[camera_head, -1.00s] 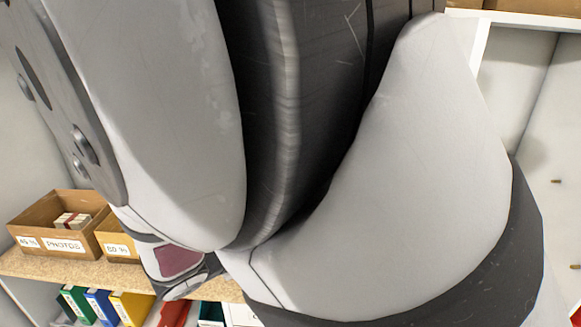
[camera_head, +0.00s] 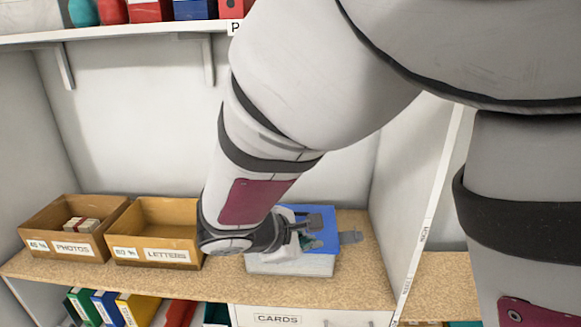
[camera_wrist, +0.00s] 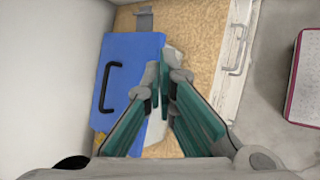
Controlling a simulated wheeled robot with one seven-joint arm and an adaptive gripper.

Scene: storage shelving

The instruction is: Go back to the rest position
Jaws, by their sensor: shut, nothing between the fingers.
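My gripper (camera_head: 318,237) is at the end of my arm, which reaches down from the upper right in the head view. It is over a white box (camera_head: 290,265) with a blue lid (camera_head: 325,217) on the wooden shelf. In the wrist view my gripper (camera_wrist: 164,78) has its green-sided fingers together at the tips with nothing between them. The blue lid (camera_wrist: 140,55) with a dark handle (camera_wrist: 108,87) lies to their left. My gripper and arm hide part of the box; I cannot tell whether the fingers touch it.
Open cardboard boxes marked PHOTOS (camera_head: 75,248) and LETTERS (camera_head: 165,255) stand left on the wooden shelf (camera_head: 240,288). Several binders (camera_head: 105,305) and a CARDS drawer (camera_head: 278,319) are below. An upper shelf (camera_head: 120,33) holds objects. A white upright panel (camera_head: 415,200) stands right.

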